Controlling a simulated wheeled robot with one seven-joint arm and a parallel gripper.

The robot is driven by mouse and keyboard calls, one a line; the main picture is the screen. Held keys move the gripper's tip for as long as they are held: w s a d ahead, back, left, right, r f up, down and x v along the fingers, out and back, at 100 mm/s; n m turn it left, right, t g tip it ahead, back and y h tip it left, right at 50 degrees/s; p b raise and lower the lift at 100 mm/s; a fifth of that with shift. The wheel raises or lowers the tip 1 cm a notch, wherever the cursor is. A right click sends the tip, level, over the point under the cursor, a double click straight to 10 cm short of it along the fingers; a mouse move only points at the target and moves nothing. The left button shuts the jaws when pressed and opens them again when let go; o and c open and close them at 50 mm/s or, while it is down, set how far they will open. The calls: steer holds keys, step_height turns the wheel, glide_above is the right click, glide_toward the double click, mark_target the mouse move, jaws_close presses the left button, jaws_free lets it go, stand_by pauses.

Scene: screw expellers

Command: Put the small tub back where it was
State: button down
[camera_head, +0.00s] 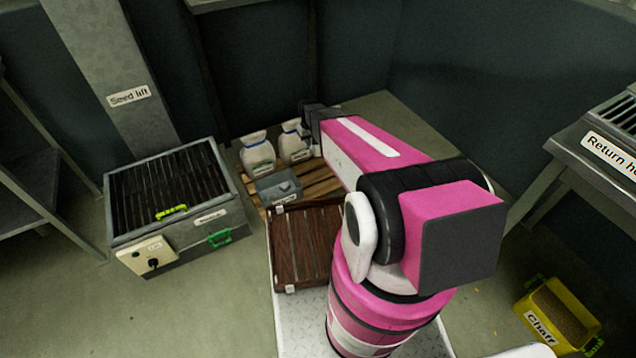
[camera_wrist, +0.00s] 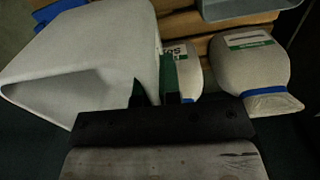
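In the wrist view a pale, hollow, tub-shaped thing (camera_wrist: 95,50), which I take as the small tub, fills the left side. It is tilted, with its opening toward the lower left. My gripper (camera_wrist: 155,97) has its dark fingers at the tub's right wall and looks shut on it. In the head view my gripper (camera_head: 313,112) is stretched out to the back, above the far edge of the pallet (camera_head: 318,180). The tub is not distinguishable there; the spot behind my arm is hidden.
White sacks with blue ties (camera_head: 257,153) (camera_wrist: 248,62) and a grey labelled box (camera_head: 279,188) stand on the pallet. A brown slatted tray (camera_head: 304,250) lies closer. A grated machine (camera_head: 180,205) is left, a yellow chaff bin (camera_head: 556,310) lower right. Dark walls stand behind.

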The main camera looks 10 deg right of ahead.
steer(key=shift+n, duration=0.3)
steer(key=f, duration=0.7)
steer(key=s+f, duration=0.1)
steer(key=f, duration=0.7)
steer(key=s+f, duration=0.1)
steer(key=f, duration=0.6)
steer(key=shift+a+f, duration=0.2)
steer(key=shift+a, duration=0.2)
steer(key=shift+f, duration=0.15)
steer(key=c, duration=1.3)
jaws_free()
step_height(320, 180, up, 12)
steer(key=s+d+r+m, duration=0.1)
steer(key=s+r, duration=0.5)
steer(key=r, duration=0.4)
steer(key=s+d+r+m, duration=0.1)
steer(key=s+d+r, duration=0.1)
steer(key=s+r, duration=0.5)
steer(key=s+d+r+m, duration=0.1)
steer(key=s+r, duration=0.5)
steer(key=r, duration=0.7)
steer(key=shift+s+d+r+m, duration=0.2)
steer(key=shift+s+d+m, duration=0.05)
steer(key=shift+s+m, duration=0.05)
